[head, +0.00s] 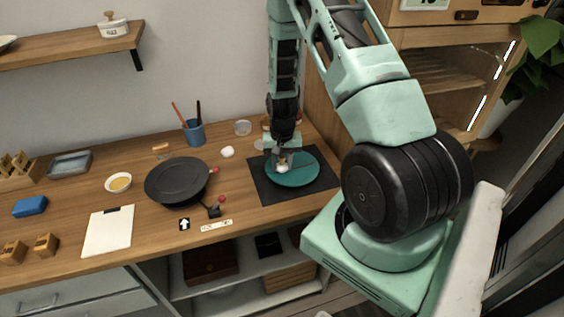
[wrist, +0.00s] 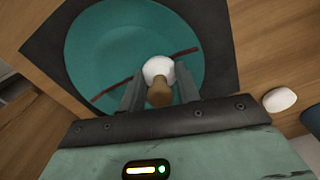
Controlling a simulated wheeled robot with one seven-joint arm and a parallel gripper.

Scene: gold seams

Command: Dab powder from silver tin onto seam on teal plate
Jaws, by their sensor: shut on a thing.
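My gripper (head: 283,160) is shut on a dabber with a wooden handle and a round white head. The dabber (wrist: 158,78) sits between the two fingers in the wrist view. It is over the middle of the teal plate (head: 305,174), at the seam; I cannot tell whether it touches. The seam (wrist: 185,52) is a dark red line across the plate (wrist: 100,45), partly hidden behind the dabber. No powder shows clearly on it. I cannot surely make out the silver tin; a small pale round container (head: 243,127) stands at the back, and other items behind my gripper are partly hidden.
The plate lies on a dark mat (head: 262,187). A white rounded lump (head: 227,151) sits left of the mat. Further left are a black turntable (head: 177,181), a blue cup with tools (head: 194,132) and a bowl of yellow stuff (head: 118,183). A wooden cabinet stands at the right.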

